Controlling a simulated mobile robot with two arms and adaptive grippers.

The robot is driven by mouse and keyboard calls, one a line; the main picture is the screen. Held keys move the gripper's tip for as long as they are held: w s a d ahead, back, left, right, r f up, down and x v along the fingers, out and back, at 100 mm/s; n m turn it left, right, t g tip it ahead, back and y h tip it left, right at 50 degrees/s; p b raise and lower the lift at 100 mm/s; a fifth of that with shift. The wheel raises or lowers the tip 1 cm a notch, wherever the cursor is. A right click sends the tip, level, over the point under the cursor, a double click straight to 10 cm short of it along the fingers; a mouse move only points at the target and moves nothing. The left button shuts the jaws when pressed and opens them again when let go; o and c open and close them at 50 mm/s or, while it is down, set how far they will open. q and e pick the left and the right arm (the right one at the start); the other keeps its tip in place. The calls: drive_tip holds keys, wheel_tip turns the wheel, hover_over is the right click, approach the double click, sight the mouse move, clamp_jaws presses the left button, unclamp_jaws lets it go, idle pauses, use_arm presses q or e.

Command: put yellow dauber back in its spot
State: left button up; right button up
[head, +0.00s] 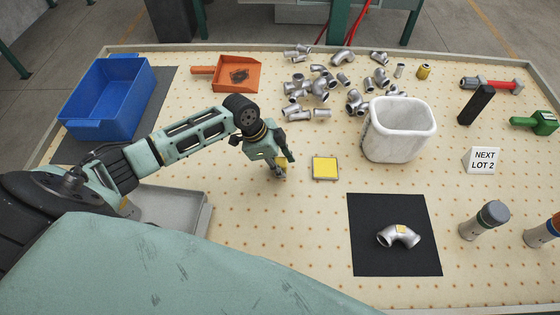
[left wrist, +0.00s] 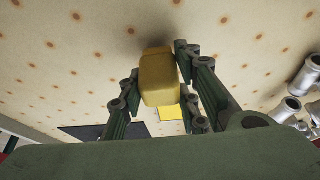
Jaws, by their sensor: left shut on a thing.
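My left gripper (head: 280,170) is shut on a yellow block-like piece, which I take to be the yellow dauber (left wrist: 159,78). In the left wrist view it sits between the two dark green fingers. In the head view only a small yellow part (head: 281,161) shows at the fingertips, over the pegboard table just left of a square yellow pad (head: 325,168). The pad also shows beyond the fingers in the left wrist view (left wrist: 170,112). Whether the dauber touches the table is unclear. My right gripper is not in view.
A white bin (head: 400,145), metal fittings (head: 320,88), an orange scoop (head: 238,74) and a blue crate (head: 105,118) stand around. Two capped cylinders (head: 484,220) (head: 543,231) stand at right.

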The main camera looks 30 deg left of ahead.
sight(278, 161)
use_arm(q)
drive_tip(key=shift+f, duration=0.1)
drive_tip(key=shift+f, duration=0.15)
drive_tip(key=o, duration=1)
drive_tip(key=shift+f+b, duration=0.1)
drive_tip(key=shift+b, duration=0.5)
drive_tip(key=b+v, duration=0.1)
drive_tip(key=v, duration=0.6)
drive_tip(key=shift+w+d+b, duration=0.2)
drive_tip(key=shift+b, duration=0.1)
drive_tip(key=shift+s+a+r, duration=0.1)
drive_tip(key=shift+a+r, duration=0.05)
drive_tip(key=shift+r, duration=0.5)
